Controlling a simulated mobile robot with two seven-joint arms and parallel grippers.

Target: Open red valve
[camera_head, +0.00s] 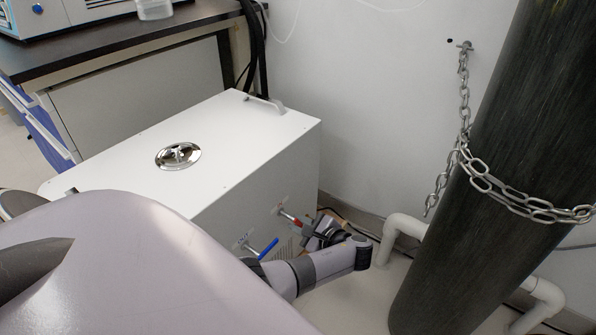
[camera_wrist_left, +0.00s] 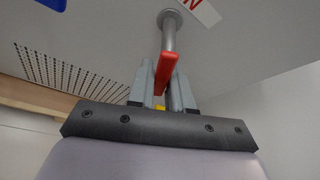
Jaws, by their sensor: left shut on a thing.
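The red valve (camera_head: 290,217) sticks out of the side of the white box (camera_head: 272,168), with its red lever pointing away from the panel and slightly down. My left gripper (camera_head: 308,231) is at the outer end of this lever. In the left wrist view, the red lever (camera_wrist_left: 168,66) runs between the two grey fingers of the left gripper (camera_wrist_left: 161,84), which is shut on it. A metal pipe stub joins the valve to the panel. My right gripper is in neither view.
A blue valve lever (camera_head: 268,248) labelled OUT sits beside the red one. A dark gas cylinder (camera_head: 490,160) with a chain (camera_head: 510,198) and white pipes (camera_head: 402,229) stand to the right. A dark-topped bench (camera_head: 150,32) is behind left.

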